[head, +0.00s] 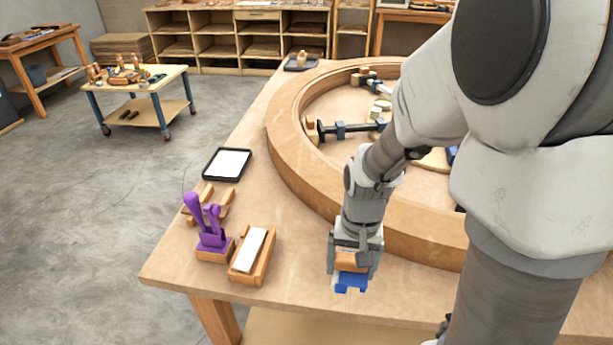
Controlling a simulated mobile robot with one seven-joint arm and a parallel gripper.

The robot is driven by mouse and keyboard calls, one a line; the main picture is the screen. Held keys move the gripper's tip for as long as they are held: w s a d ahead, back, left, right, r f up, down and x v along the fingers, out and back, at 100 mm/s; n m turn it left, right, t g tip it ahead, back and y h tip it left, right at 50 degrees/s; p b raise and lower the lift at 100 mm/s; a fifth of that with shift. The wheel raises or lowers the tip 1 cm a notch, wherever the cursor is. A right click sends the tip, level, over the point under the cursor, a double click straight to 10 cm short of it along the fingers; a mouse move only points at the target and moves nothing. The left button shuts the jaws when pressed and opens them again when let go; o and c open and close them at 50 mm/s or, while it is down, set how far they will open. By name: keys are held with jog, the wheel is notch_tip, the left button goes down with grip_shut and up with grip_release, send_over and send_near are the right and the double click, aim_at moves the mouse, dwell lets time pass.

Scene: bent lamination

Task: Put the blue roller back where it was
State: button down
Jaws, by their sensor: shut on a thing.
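My gripper (352,264) is near the front of the table, right of the wooden tray with the white strip. It points down and is shut on the blue roller (350,284). The blue part shows below the fingers, with an orange-brown wooden part between them. The rest of the roller is hidden by my gripper. I cannot tell whether it touches the tabletop. A wooden holder (214,256) with upright purple tools (204,220) stands to the left. Behind it is a low wooden rack (222,201) with no roller visible on it.
A wooden tray with a white strip (252,250) lies right of the purple tools. A black tray with a white sheet (227,164) lies farther back. A large curved wooden ring (300,170) with clamps stands close behind my gripper.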

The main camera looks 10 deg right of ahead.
jog(key=w+f, duration=0.1)
jog(key=w+a+f, duration=0.1)
jog(key=w, duration=0.1)
jog(key=w+f, duration=0.1)
jog(key=w, duration=0.1)
jog(key=shift+a+f, duration=0.1)
jog(key=shift+a, duration=0.15)
jog(key=shift+f+b, duration=0.65)
jog(key=shift+f, duration=1.3)
